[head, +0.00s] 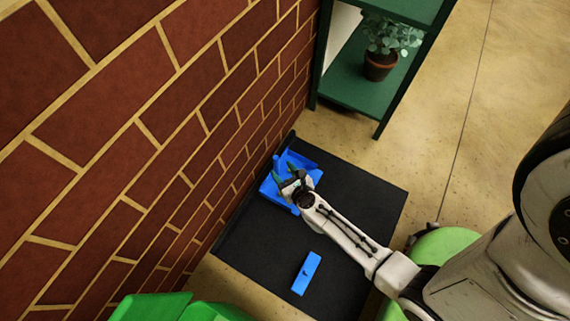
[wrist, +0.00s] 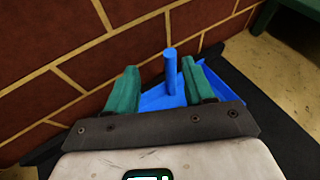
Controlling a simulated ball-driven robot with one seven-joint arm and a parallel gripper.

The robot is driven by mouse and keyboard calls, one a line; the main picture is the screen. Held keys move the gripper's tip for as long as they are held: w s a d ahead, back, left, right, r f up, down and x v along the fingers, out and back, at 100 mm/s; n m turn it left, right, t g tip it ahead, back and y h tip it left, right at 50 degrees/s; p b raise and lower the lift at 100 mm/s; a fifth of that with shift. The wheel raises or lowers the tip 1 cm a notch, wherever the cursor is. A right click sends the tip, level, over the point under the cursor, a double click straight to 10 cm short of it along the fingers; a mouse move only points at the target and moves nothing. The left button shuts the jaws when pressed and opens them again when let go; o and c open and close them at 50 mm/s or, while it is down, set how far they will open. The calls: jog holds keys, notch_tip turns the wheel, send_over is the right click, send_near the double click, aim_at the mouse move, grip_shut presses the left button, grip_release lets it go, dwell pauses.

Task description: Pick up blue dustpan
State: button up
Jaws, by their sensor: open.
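The blue dustpan (head: 309,161) lies on a black mat (head: 362,200) close to the brick wall. In the wrist view the dustpan (wrist: 160,100) shows beyond my gripper, with its round handle (wrist: 171,66) standing upright. My gripper (head: 284,173) is over the dustpan and hides part of it. In the wrist view my green fingers (wrist: 157,84) are apart, and the handle appears between them, nearer the right finger. I cannot tell whether a finger touches it.
A blue rectangular block (head: 306,273) lies on the mat nearer to me. The brick wall (head: 150,130) runs along the left. A green shelf (head: 350,88) with a potted plant (head: 380,64) stands beyond the mat. Open floor (head: 460,150) lies to the right.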

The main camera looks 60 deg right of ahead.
aim_at(277, 161)
jog(key=shift+m+g+h, duration=0.3)
jog(key=shift+m+h, duration=0.2)
jog(key=shift+m, duration=0.4)
jog(key=b+x, duration=0.1)
jog(key=x, duration=0.2)
jog(key=f+b+x, duration=0.1)
jog(key=x, duration=0.2)
jog(key=s+f+b+x, duration=0.1)
jog(key=x, duration=0.3)
jog(key=shift+d+b, duration=0.15)
jog(key=shift+b, duration=0.2)
jog(key=shift+w+d+f, duration=0.2)
jog(key=shift+w+d, duration=0.1)
jog(key=shift+w, duration=0.15)
jog(key=shift+c, duration=0.3)
grip_shut()
jog(key=shift+r, duration=0.1)
